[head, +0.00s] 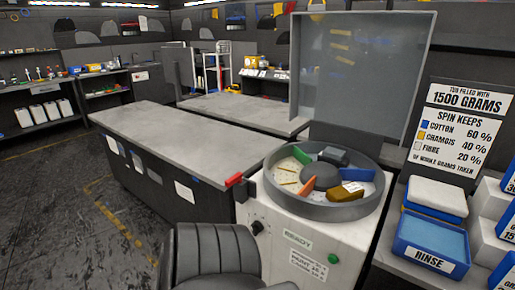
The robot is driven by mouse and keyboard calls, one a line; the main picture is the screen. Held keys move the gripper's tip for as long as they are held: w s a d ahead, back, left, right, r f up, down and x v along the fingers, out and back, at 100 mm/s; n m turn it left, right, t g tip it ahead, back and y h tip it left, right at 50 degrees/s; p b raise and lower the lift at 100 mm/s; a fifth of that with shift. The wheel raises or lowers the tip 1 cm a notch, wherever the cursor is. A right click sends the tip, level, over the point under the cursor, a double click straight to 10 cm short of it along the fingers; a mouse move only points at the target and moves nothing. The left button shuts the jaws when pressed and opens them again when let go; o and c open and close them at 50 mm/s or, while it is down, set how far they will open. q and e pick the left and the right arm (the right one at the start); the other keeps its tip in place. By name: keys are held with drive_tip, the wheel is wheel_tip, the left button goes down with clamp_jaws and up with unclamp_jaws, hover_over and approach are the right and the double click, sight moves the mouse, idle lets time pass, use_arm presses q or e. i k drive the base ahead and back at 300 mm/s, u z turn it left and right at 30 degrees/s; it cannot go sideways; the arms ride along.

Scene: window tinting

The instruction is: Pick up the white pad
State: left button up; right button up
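A white pad (437,195) with rounded edges lies on the right side. It rests on top of a stack with a thin yellow layer and a blue layer (432,214) under it. The stack is behind a blue tray marked RINSE (431,240) with a light blue surface inside. Neither of my grippers can be made out in the head view.
A white machine (315,245) marked READY carries an open round grey tub (345,211) with several coloured pieces. Its grey lid (360,70) stands up. A sign (462,125) stands behind the pad. White blocks (490,200) crowd its right. A long workbench (180,130) is left.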

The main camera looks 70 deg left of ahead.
sight(336, 153)
drive_tip(key=u, duration=1.25)
